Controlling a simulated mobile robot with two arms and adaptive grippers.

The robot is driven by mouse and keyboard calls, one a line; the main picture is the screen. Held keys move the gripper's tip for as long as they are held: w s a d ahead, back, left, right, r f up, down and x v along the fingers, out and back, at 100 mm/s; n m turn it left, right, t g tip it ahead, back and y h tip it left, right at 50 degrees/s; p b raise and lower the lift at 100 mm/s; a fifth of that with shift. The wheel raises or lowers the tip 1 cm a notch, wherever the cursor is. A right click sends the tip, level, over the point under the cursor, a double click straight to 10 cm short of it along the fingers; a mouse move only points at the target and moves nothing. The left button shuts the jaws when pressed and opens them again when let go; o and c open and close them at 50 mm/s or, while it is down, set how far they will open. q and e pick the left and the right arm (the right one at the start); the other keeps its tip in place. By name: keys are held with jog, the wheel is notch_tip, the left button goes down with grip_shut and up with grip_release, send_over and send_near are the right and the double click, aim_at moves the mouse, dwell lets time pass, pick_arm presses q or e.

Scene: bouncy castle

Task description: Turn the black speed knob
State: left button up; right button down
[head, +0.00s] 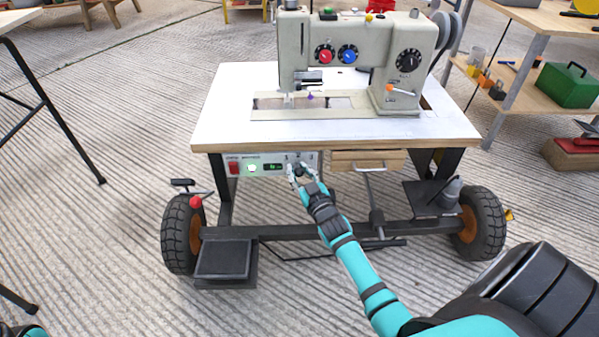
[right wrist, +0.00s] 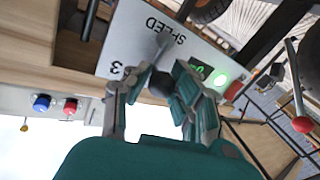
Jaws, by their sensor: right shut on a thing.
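The control panel (head: 228,158) is a pale plate under the front edge of the sewing machine table. It also shows upside down in the right wrist view (right wrist: 130,42), with the word SPEED and a digit 3 on it. My right gripper (head: 302,172) reaches up to the panel's right end. In the right wrist view my right gripper (right wrist: 163,86) is shut on the black speed knob (right wrist: 159,84), a finger on each side. The fingers hide much of the knob, and its setting cannot be read.
A red switch (head: 233,168), a lit green button (head: 251,168) and a small green display are left of the knob. A wooden drawer (head: 365,160) is close on the right. The white tabletop (head: 235,90) with the sewing machine (head: 345,50) is above.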

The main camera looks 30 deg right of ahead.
jog(key=shift+s+d+f+m, duration=0.1)
jog(key=shift+m, duration=0.4)
jog(key=shift+s+d+f+m+t+h, duration=0.1)
jog(key=shift+d+m+t+h, duration=0.15)
jog(key=shift+m, duration=0.6)
jog(key=shift+s+d+f+m+t+h, duration=0.15)
jog(key=shift+m+t, duration=0.2)
jog(key=shift+m, duration=0.55)
jog(key=shift+s+d+m+t+h, duration=0.15)
jog(key=shift+m+t, duration=0.15)
jog(key=shift+m, duration=0.55)
jog(key=c, duration=1.1)
grip_release()
jog(key=v, duration=1.2)
